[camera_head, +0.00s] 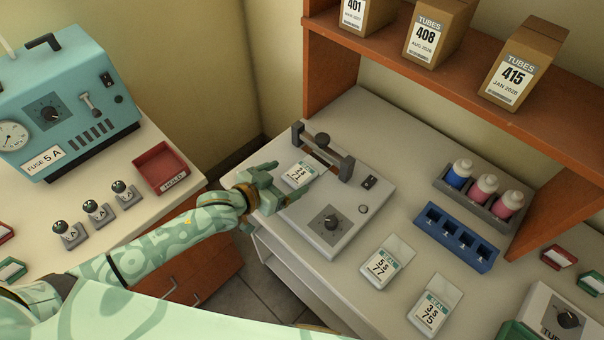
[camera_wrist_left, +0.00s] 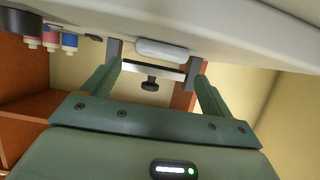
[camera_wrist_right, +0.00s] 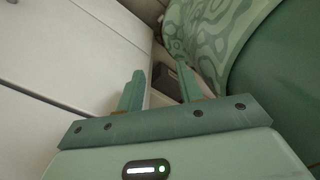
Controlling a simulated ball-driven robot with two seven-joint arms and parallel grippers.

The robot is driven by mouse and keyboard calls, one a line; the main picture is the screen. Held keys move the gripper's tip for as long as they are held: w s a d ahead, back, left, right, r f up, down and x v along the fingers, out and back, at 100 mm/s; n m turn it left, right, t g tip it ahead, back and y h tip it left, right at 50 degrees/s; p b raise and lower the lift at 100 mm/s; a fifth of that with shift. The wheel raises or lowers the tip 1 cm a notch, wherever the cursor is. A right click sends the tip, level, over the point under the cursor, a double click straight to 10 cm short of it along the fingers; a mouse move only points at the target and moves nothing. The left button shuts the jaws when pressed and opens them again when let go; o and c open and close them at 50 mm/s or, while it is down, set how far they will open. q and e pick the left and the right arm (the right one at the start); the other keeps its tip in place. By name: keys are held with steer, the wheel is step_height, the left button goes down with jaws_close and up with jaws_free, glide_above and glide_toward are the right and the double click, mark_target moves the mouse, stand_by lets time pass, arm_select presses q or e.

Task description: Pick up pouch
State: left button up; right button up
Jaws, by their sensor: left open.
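A white pouch (camera_head: 299,173) with a green-topped label reading 71 lies on the grey sealer (camera_head: 318,236), in front of its bar and black knob. My left gripper (camera_head: 287,181) is open, with its fingers apart at the near left side of this pouch. In the left wrist view a pale rounded end, probably the pouch (camera_wrist_left: 161,48), shows beyond the open fingers. Two more white pouches, one marked 77 (camera_head: 386,265) and one marked 75 (camera_head: 435,305), lie on the counter. My right gripper (camera_wrist_right: 160,82) is open and empty in its wrist view, and outside the head view.
A blue slotted rack (camera_head: 456,238) and a grey tray of capped bottles (camera_head: 479,188) stand right of the sealer. Tube boxes (camera_head: 518,63) sit on the shelf above. A red HOLD tray (camera_head: 162,168) and blue fuse machine (camera_head: 60,95) are on the left counter.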

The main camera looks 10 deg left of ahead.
mark_target(300, 173)
arm_select(q)
steer(key=b+x, duration=0.1)
steer(key=x, duration=0.4)
steer(key=shift+s+f, duration=0.15)
steer(key=shift+d, duration=0.1)
arm_select(e)
steer(key=shift+w+d+f, duration=0.1)
steer(key=shift+d+f, duration=0.35)
steer(key=shift+f, duration=0.3)
arm_select(q)
steer(key=c, duration=1.1)
steer(key=shift+o, duration=0.2)
